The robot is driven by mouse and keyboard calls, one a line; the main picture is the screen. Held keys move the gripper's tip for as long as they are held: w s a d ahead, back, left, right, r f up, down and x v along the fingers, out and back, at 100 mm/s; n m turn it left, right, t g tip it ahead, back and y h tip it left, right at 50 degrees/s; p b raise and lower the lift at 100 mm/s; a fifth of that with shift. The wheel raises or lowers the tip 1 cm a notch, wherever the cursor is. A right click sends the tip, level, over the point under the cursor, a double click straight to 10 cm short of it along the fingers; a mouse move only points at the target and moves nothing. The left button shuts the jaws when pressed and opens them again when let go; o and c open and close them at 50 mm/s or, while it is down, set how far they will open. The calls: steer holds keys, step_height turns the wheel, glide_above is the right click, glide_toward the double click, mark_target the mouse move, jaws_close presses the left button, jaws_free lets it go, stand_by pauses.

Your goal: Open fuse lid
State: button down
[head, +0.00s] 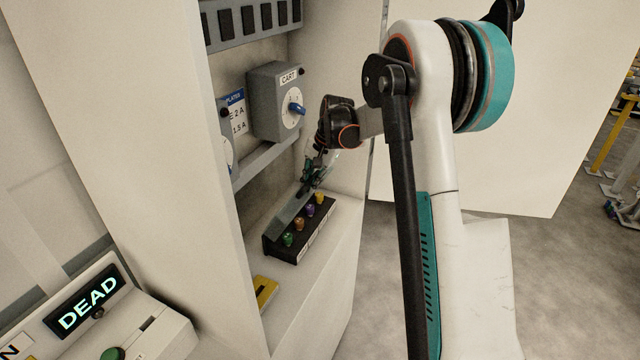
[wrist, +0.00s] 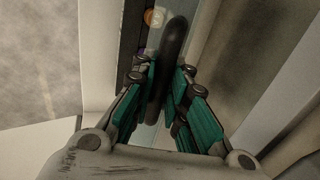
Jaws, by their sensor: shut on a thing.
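The fuse lid (head: 289,212) is a grey, see-through panel that stands tilted up along the back of the black fuse block (head: 285,255). Colored fuses, green, orange, purple and yellow, show in a row on the block in the head view. My gripper (head: 307,187) is at the far upper end of the lid. In the wrist view my gripper (wrist: 165,85) has its teal fingers on both sides of a dark rounded bar (wrist: 174,40), which looks like the lid's handle. It is shut on this bar. The fingers partly hide the contact and the lid.
The block sits on a ledge inside a pale cabinet (head: 130,110). A grey CART switch box (head: 274,103) with a blue knob and a rail (head: 265,162) are close to my gripper. A yellow item (head: 265,291) lies in front. A DEAD display (head: 88,302) stands at lower left.

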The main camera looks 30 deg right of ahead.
steer(key=shift+w+a+r+g+h+p, duration=0.2)
steer(key=shift+w+a+r+g+h, duration=0.15)
steer(key=shift+w+a+r+g, duration=0.15)
steer(key=shift+w+a+r+g+h+p, duration=0.25)
steer(key=shift+w+a+g+h, duration=0.1)
steer(key=shift+w, duration=0.2)
steer(key=shift+w+a+r, duration=0.3)
steer(key=shift+w+a, duration=0.2)
steer(key=shift+w, duration=0.25)
steer(key=c, duration=1.8)
jaws_free()
steer(key=shift+c, duration=0.2)
step_height(320, 180, up, 12)
steer(key=s, duration=0.1)
steer(key=shift+d, duration=0.4)
